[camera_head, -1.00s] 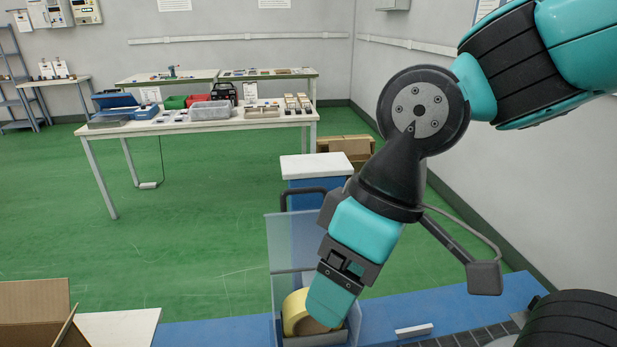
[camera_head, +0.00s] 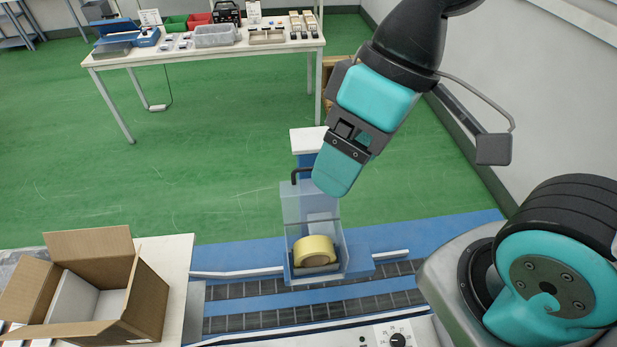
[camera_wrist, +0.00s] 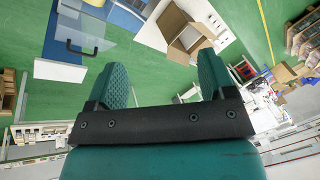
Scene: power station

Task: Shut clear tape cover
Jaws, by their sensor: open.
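The clear tape cover (camera_head: 293,208) is a see-through panel standing raised behind a yellow tape roll (camera_head: 314,248). The roll sits in a clear-sided holder on the blue-and-grey conveyor machine. Whether a finger touches the cover cannot be told.
An open cardboard box (camera_head: 100,285) stands on a white table at the left of the machine. A white worktable (camera_head: 210,50) with equipment is farther back; green floor lies between.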

